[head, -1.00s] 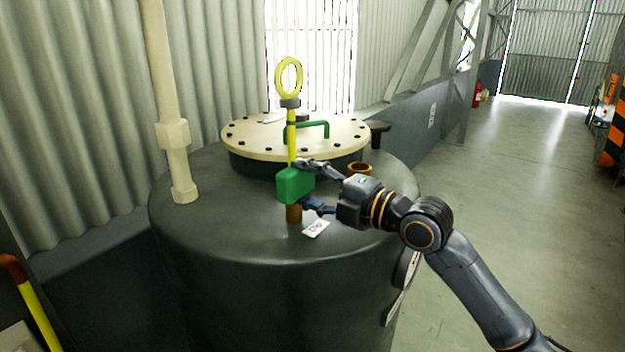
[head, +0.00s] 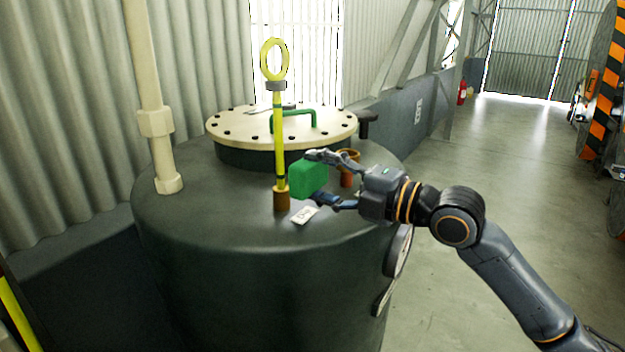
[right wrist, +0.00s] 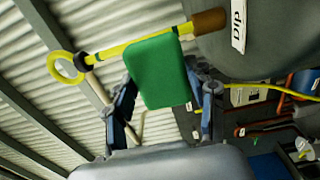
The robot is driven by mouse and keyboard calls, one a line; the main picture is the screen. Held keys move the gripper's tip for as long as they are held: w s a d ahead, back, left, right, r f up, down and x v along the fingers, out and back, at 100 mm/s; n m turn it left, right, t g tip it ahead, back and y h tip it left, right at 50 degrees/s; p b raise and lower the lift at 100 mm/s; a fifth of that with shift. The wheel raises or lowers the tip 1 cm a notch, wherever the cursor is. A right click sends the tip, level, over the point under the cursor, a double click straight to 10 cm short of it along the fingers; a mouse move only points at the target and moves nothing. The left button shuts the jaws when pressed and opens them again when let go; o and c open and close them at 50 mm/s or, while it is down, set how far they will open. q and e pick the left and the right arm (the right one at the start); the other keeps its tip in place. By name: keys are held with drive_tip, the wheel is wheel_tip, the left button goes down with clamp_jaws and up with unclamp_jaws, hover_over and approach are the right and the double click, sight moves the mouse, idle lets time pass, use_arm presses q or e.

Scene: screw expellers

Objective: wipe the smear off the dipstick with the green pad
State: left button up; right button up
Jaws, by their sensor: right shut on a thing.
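The yellow dipstick (head: 279,140) stands upright, with a ring handle on top and its lower end in a brown tube (head: 281,199) on the dark tank. A small dark mark shows low on it; I cannot tell if it is the smear. My right gripper (head: 322,180) is shut on the green pad (head: 307,178), just right of the dipstick's lower part. In the right wrist view the pad (right wrist: 157,75) sits between the fingers (right wrist: 163,92), and its upper edge overlaps the dipstick (right wrist: 128,48). I cannot tell whether they touch. My left gripper is out of view.
The tank (head: 230,270) has a bolted cream lid (head: 235,128) with a green handle (head: 297,115) behind the dipstick. A white "Dip" label (head: 304,215) lies near the tube. A second short tube (head: 346,180) is behind my gripper. A cream pipe (head: 152,90) rises at left.

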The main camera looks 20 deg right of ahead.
drive_tip(key=shift+d, duration=0.1)
drive_tip(key=shift+s+d+f+b, duration=0.15)
drive_tip(key=shift+s+d+b, duration=0.1)
drive_tip(key=shift+b, duration=0.15)
drive_tip(key=shift+b+v, duration=0.65)
drive_tip(key=shift+v, duration=0.1)
drive_tip(key=shift+s+d, duration=0.2)
drive_tip(key=shift+s, duration=0.2)
